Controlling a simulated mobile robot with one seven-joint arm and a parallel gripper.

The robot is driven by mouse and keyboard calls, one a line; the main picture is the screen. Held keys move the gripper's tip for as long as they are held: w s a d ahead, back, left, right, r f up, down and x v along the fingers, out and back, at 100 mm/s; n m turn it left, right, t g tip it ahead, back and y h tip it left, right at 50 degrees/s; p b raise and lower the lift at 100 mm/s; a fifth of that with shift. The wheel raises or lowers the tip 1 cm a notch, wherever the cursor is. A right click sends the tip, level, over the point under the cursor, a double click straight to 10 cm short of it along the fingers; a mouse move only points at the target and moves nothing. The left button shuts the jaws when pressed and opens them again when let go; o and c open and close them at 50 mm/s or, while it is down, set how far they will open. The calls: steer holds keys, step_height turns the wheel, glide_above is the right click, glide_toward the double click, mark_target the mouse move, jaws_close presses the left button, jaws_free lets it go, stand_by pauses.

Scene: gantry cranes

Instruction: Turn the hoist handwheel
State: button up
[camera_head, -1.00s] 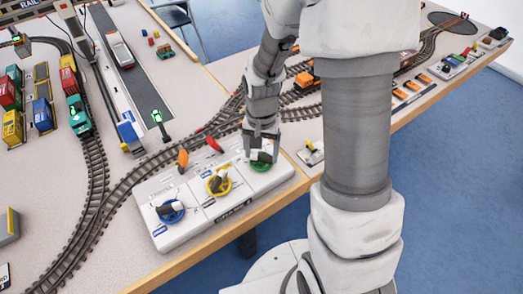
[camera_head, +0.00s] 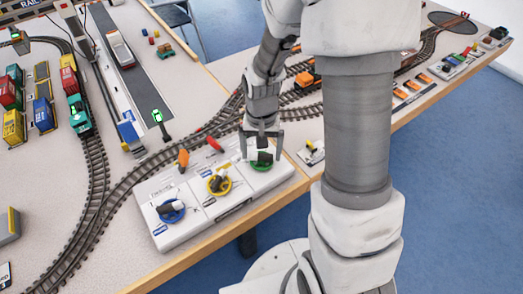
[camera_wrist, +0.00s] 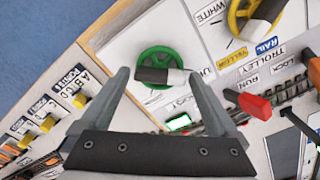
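A white control panel (camera_head: 201,205) at the table's front edge carries three handwheels: blue (camera_head: 171,211), yellow (camera_head: 219,184) and green (camera_head: 261,165). Which one is labelled hoist cannot be read. My gripper (camera_head: 262,152) is over the green handwheel, its fingers spread to either side. In the wrist view the green handwheel (camera_wrist: 152,58), with a black-and-white handle bar (camera_wrist: 161,76) across it, shows between the open fingertips (camera_wrist: 158,74). Nothing is gripped. The yellow handwheel (camera_wrist: 256,14) lies to the upper right in that view.
An orange lever (camera_head: 183,159) and a red lever (camera_head: 215,145) stand behind the wheels; the red lever (camera_wrist: 254,105) is close to my right finger in the wrist view. Model rail tracks (camera_head: 92,160) run behind the panel. Another small switch panel (camera_head: 312,152) is to the right.

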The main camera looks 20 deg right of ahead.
mark_target(261, 154)
step_height(261, 154, up, 17)
steer(key=p, duration=0.3)
steer(key=shift+r+p, duration=0.2)
steer(key=shift+p, duration=0.1)
